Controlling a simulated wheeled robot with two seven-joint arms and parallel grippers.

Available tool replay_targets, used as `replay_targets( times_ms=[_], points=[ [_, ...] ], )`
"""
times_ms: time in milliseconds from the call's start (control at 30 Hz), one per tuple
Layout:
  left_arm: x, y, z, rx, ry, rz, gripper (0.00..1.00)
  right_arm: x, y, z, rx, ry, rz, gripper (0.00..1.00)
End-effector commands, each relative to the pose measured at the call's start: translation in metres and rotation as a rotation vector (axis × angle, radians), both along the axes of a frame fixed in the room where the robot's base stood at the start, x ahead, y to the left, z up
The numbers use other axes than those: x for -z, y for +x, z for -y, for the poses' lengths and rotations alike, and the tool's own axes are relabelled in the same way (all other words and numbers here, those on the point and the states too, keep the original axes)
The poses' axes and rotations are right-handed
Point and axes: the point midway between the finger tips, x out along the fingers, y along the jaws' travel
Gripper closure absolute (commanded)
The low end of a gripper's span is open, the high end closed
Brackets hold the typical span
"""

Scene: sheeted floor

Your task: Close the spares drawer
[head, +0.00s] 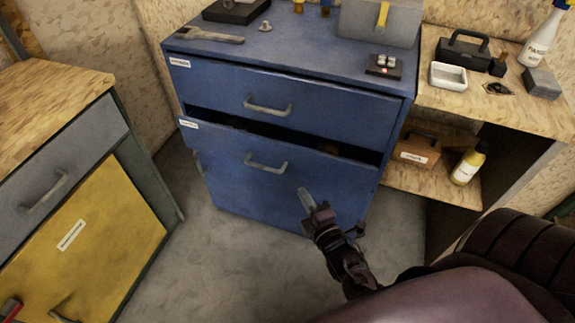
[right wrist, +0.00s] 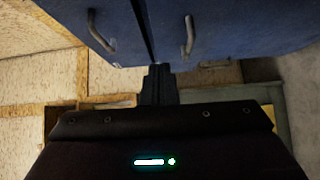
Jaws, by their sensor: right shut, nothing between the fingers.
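A blue cabinet (head: 392,118) stands in the middle of the head view with two handled fronts. The lower drawer (head: 235,185) stands partly out, with a dark gap above its front. The upper drawer (head: 225,85) sits flush. Both carry small white labels that are too small to read, so I cannot tell by name which is the spares drawer. My right gripper (head: 305,196) is shut and empty in front of the lower drawer's front, right of its handle (head: 266,164). It also shows in the right wrist view (right wrist: 158,72), close to the blue fronts; contact is unclear. My left gripper is out of view.
A wooden-topped cabinet with a yellow door (head: 110,225) stands at left. At right, a wooden bench (head: 450,98) holds a white dish, a black toolbox and a spray bottle. A lower shelf holds a box and a yellow bottle (head: 467,167). Grey floor (head: 190,245) lies clear between the cabinets.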

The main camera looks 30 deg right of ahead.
Motion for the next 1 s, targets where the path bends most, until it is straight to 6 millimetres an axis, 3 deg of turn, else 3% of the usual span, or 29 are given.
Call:
replay_targets(
  times_ms=[100, 267, 633, 800, 1000],
  points=[
    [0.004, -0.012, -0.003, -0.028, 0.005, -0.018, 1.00, -0.007, 0.004, 0.001, -0.001, -0.023, 0.019, 1.00],
    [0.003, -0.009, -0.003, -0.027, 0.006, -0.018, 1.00, -0.007, 0.026, 0.002, 0.000, -0.022, 0.022, 1.00],
    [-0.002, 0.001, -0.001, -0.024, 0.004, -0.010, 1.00, -0.007, 0.103, 0.008, 0.000, -0.019, 0.020, 1.00],
    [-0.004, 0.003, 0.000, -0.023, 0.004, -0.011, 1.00, -0.006, 0.118, 0.028, -0.001, -0.021, 0.016, 1.00],
    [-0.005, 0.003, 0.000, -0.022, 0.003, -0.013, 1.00, -0.006, 0.126, 0.038, -0.001, -0.018, 0.016, 1.00]
  ],
)
